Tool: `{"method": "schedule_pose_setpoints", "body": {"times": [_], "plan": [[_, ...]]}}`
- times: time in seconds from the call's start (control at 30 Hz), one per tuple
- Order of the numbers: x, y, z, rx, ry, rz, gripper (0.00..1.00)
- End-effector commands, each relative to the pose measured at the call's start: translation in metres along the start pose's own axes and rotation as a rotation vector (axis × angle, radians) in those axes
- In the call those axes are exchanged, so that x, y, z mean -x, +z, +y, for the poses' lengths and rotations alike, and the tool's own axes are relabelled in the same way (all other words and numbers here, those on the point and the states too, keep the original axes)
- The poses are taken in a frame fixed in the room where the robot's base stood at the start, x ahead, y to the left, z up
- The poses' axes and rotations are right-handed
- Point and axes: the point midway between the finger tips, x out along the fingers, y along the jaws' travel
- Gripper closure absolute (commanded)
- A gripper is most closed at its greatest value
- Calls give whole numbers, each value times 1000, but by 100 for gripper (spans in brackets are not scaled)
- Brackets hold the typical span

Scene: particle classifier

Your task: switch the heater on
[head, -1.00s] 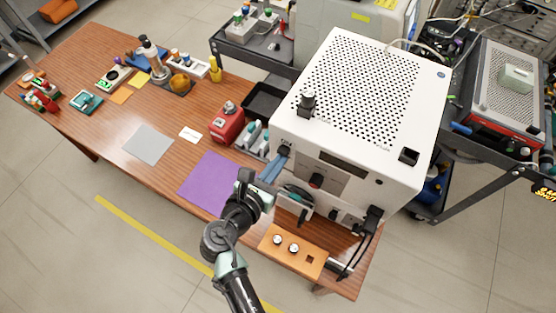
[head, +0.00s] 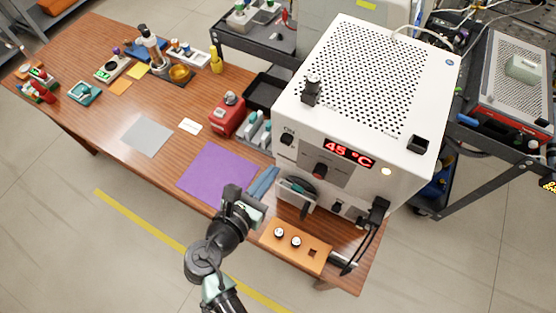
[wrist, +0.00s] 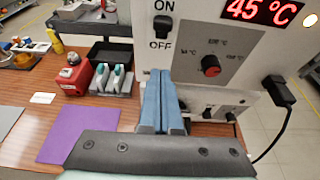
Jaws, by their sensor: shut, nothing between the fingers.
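The heater is a large white box (head: 392,172) with a perforated top at the right of the table. Its red display (head: 349,152) reads 45 °C, and a small round lamp (head: 386,171) on its front is lit. The ON/OFF switch (head: 288,139) is at the left of the front panel; it also shows in the wrist view (wrist: 162,28) between the words ON and OFF.
An orange block (head: 296,246) with knobs lies at the table's front right. A purple mat (head: 217,173), a red device (head: 227,116) and a black tray (head: 264,96) are left of the heater. A black plug and cable (head: 378,212) hang at its front right corner.

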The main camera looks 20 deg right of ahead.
Motion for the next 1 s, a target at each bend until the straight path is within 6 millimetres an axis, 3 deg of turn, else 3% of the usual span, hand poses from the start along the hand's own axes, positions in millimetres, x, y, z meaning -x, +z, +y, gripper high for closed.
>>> {"method": "schedule_pose_setpoints", "body": {"times": [0.1,0.3,1.0], "plan": [[22,-2,0,1,3,0,100],[42,-1,0,2,1,0,100],[45,1,1,-7,2,1,100]]}}
